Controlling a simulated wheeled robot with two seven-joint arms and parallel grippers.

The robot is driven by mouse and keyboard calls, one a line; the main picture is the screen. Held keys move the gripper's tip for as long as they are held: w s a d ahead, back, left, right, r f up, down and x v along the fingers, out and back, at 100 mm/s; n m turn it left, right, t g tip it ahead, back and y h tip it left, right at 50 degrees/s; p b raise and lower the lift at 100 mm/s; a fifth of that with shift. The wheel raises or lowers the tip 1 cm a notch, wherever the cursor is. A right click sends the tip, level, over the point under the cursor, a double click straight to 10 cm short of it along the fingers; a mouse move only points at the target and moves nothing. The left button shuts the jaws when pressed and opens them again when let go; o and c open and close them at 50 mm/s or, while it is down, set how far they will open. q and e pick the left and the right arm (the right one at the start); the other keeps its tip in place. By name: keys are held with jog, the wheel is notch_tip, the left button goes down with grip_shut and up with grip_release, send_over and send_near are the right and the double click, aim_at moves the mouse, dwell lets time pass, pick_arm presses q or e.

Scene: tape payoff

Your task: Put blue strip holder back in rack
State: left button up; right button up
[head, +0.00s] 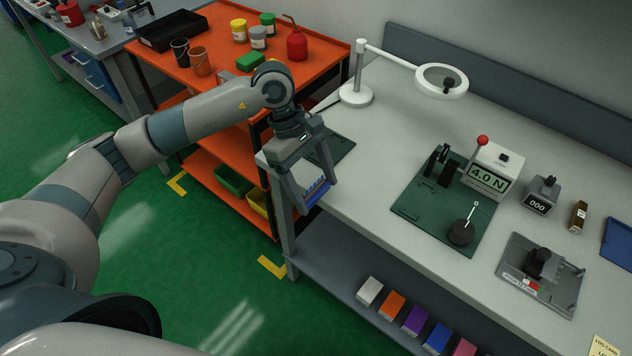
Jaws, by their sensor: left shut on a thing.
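My left gripper (315,195) is above the left end of the grey bench, near its front corner. It is shut on a blue item (319,187), which looks like the blue strip holder; the fingers partly hide it. I cannot tell for sure which thing is the rack. A dark green plate (338,148) lies on the bench just behind the gripper, partly hidden by it. My right gripper is not in view.
A white magnifier lamp (356,94) stands behind the gripper. A green base (418,211) with a red-knobbed lever and a "4.0 N" display (489,172) are to the right. An orange cart (225,75) adjoins the bench. Coloured boxes, including a purple one (413,320), line the lower shelf.

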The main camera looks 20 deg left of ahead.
pick_arm(q)
jog(key=a+n, duration=0.2)
jog(key=a, duration=1)
jog(key=s+a+f+m+g+y, duration=0.35)
jog(key=s+f+m, duration=0.45)
jog(key=m, duration=0.6)
jog(key=d+m, duration=0.2)
jog(key=d, duration=1)
jog(key=shift+s+d+r+y, duration=0.2)
jog(key=shift+d+r+y, duration=0.15)
jog(key=shift+y, duration=0.1)
